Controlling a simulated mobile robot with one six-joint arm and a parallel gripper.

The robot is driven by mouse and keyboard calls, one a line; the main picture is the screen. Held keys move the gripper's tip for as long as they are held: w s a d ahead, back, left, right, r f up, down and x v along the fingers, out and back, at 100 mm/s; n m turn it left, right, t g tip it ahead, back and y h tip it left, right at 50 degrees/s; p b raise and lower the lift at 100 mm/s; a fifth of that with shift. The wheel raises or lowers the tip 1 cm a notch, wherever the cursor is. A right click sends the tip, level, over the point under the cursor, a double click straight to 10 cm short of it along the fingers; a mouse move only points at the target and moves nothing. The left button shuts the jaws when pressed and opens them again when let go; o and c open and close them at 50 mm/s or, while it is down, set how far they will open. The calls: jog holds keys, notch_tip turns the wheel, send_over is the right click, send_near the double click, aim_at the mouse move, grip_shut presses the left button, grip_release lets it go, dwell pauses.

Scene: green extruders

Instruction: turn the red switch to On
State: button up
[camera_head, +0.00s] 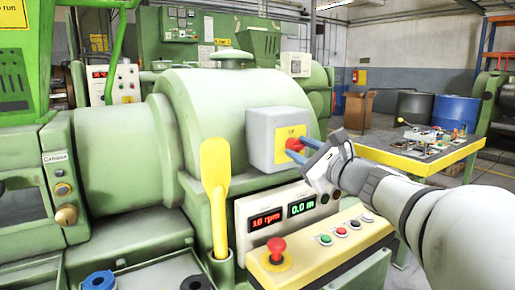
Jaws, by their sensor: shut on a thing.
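The red switch (294,145) is a red knob on a yellow plate on the front of a grey box (262,150), which is fixed to the green machine. The lettering on the yellow plate is too small to read. My gripper (301,150) reaches in from the right, with its two blue fingers around the red knob. It is shut on the knob. The fingers hide part of the knob, and I cannot tell which way it is turned.
Below the box are a display panel (245,223) and a yellow panel (312,262) with a red mushroom button (277,249) and several small buttons. A yellow lever (216,180) stands upright left of the box. A yellow-edged table (400,158) with parts stands at the right.

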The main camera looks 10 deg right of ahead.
jog(key=shift+f, duration=0.2)
dwell(0.3)
jog(key=o, duration=0.9)
jog(key=shift+r, duration=0.15)
jog(key=shift+o, duration=0.2)
jog(key=v, duration=0.7)
jog(key=shift+s+p, duration=0.3)
jog(key=shift+s, duration=0.1)
jog(key=shift+d, duration=0.1)
